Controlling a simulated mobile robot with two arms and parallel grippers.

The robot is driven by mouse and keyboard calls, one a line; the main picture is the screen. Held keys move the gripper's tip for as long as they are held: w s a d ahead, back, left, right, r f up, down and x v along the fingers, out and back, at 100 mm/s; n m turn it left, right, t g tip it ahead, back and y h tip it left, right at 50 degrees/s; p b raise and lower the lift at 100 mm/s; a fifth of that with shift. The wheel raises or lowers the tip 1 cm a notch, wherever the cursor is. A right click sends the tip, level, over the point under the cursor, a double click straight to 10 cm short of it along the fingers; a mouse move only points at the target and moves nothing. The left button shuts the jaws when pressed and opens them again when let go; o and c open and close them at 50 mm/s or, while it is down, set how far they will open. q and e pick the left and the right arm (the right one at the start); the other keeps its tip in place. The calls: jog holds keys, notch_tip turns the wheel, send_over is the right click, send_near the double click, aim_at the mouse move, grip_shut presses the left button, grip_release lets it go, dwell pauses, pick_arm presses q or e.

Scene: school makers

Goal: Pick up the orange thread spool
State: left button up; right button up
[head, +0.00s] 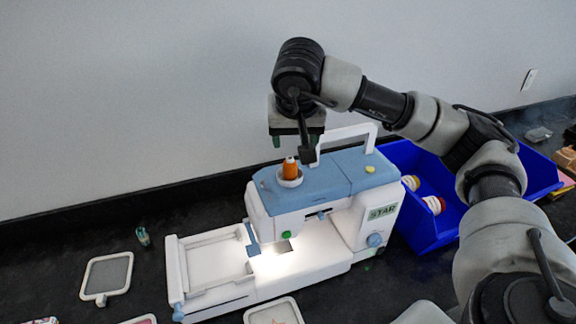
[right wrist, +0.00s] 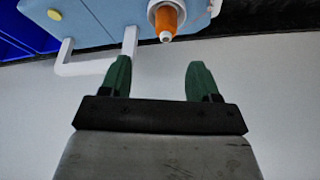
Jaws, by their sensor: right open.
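The orange thread spool (head: 290,169) stands upright on a white round holder (head: 289,180) on top of the blue and white sewing machine (head: 318,189). My right gripper (head: 293,141) is open and empty, above the spool in the head view, with its green fingers pointing down. In the right wrist view the spool (right wrist: 166,22) is at the top, beyond the open fingertips (right wrist: 160,70) and apart from them. My left gripper is not in view.
The machine's white carry handle (head: 346,133) rises right of the spool, close to my right gripper. A blue bin (head: 440,228) with several spools stands at the right. Small framed pieces (head: 106,274) lie on the black table at the left. A wall is behind.

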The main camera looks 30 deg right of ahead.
aim_at(290, 158)
jog(key=x, duration=0.3)
jog(key=shift+w+f+p, duration=0.1)
jog(key=shift+f+p, duration=0.15)
jog(key=shift+p, duration=0.1)
jog(key=shift+w+d+f+p, duration=0.1)
jog(key=shift+w+f+p, duration=0.2)
jog(key=shift+f+p, duration=0.2)
jog(key=p+x, duration=0.1)
jog(key=x, duration=0.2)
jog(key=shift+w+f+p, duration=0.25)
jog(key=shift+w+p, duration=0.05)
jog(key=shift+p, duration=0.05)
jog(key=shift+w+f, duration=0.1)
jog(key=shift+f, duration=0.3)
jog(key=shift+c, duration=0.4)
jog(key=c, duration=0.9)
